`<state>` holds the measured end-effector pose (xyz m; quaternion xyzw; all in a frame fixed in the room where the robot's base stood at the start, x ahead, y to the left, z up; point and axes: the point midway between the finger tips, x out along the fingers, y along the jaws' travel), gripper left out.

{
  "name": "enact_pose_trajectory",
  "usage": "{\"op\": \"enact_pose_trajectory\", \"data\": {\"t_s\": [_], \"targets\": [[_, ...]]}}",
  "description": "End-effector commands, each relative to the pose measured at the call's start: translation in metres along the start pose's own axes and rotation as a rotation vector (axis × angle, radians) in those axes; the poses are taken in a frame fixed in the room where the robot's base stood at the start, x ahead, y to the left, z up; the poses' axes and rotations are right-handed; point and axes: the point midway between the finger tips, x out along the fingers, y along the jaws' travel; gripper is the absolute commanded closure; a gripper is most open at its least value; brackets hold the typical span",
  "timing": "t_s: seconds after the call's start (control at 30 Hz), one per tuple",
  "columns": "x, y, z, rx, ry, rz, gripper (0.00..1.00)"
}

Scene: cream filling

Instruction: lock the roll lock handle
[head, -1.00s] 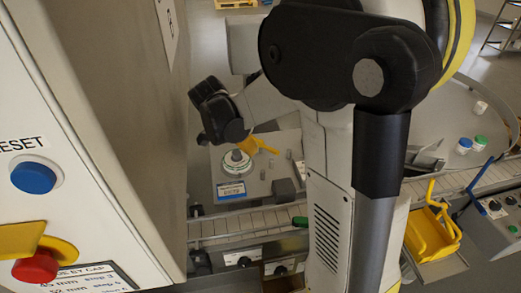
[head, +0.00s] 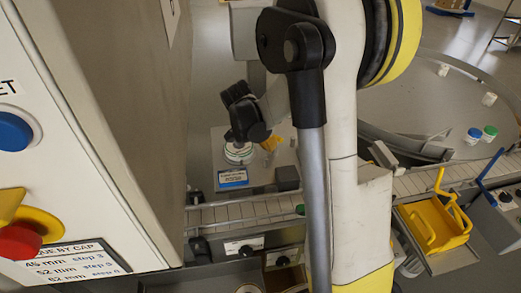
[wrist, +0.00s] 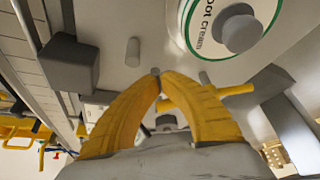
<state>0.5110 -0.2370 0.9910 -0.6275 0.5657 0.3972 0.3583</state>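The yellow lock handle (head: 270,143) is partly hidden by my arm in the head view. In the wrist view, its yellow bar (wrist: 238,89) shows behind and right of my fingers. The label roll (head: 238,154) is white and green with a grey central knob (wrist: 240,33), and its label reads "cream". My gripper's curved yellow fingers (wrist: 155,73) meet at their tips, with nothing clearly held between them. The tips are left of the roll knob and overlap the handle area in view; contact cannot be told. In the head view the fingertips are hidden behind my dark wrist.
A large cabinet with a blue button (head: 12,131) and red stop button (head: 18,240) stands close on the left. A conveyor (head: 225,214) runs below the roll plate. A yellow tray (head: 430,228) is at right. A grey block (wrist: 67,62) and several pegs are near my fingers.

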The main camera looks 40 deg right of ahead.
Motion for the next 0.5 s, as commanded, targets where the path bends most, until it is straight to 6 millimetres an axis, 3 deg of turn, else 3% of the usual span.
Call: {"op": "enact_pose_trajectory", "data": {"t_s": [0.17,0.5], "targets": [[0.0032,0.0000,-0.0115,0.000,0.000,0.000,1.00],[0.0029,-0.0001,-0.0127,-0.001,0.000,-0.001,1.00]]}}
